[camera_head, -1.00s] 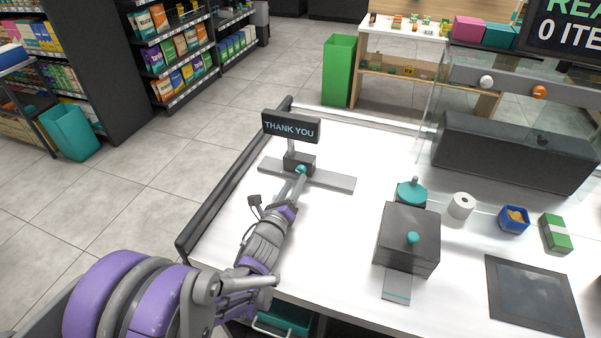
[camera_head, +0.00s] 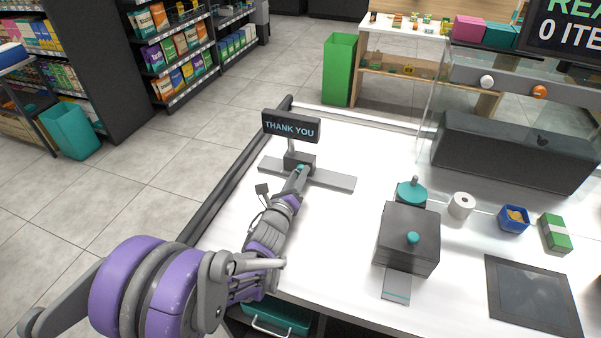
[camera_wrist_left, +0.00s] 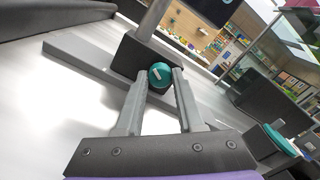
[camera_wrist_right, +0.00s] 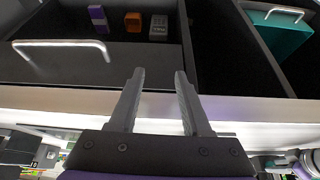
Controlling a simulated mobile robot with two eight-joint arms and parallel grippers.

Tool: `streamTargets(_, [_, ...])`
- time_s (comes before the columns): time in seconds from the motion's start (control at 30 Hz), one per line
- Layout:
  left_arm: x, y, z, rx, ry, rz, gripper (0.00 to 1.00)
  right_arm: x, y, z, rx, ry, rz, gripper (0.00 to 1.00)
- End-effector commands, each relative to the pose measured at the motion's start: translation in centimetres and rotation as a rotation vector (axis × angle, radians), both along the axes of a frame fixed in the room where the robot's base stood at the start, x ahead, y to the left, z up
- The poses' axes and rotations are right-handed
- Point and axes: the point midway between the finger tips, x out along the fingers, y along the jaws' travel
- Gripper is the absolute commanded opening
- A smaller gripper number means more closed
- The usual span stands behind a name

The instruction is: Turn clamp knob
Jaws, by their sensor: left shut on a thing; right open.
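The clamp knob (camera_wrist_left: 160,75) is a small teal round knob with a light bar on its face. It sits on the front of a dark clamp block (camera_head: 298,160) at the foot of the "THANK YOU" sign (camera_head: 290,127). The block stands on a flat grey bar (camera_head: 335,181) on the white counter. My left gripper (camera_wrist_left: 160,80) is shut on the knob, one finger at each side. In the head view the left gripper (camera_head: 301,171) partly covers the knob. My right gripper (camera_wrist_right: 154,78) is open and empty in front of the counter's drawers.
In the right wrist view an open drawer holds small boxes (camera_wrist_right: 133,22).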

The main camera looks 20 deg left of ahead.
Motion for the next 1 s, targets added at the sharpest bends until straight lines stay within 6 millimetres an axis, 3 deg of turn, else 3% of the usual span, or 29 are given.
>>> streamTargets(0.23, [0.0, 0.0, 0.1, 0.244, 0.014, 0.0, 0.06, 0.2, 0.0, 0.9, 0.0, -0.003, 0.0, 0.48])
streamTargets(0.57, [0.0, 0.0, 0.0, 0.285, 0.016, 0.0, 0.06, 0.2, 0.0, 0.9, 0.0, -0.003, 0.0, 0.48])
streamTargets(0.83, [0.0, 0.0, 0.1, 0.538, 0.031, 0.0, 0.06, 0.4, 0.0, 2.0, 0.0, -0.008, 0.0, 0.48])
streamTargets(1.0, [0.0, 0.0, 0.0, 0.575, 0.033, 0.0, 0.06, 0.4, 0.0, 2.0, 0.0, -0.008, 0.0, 0.48])
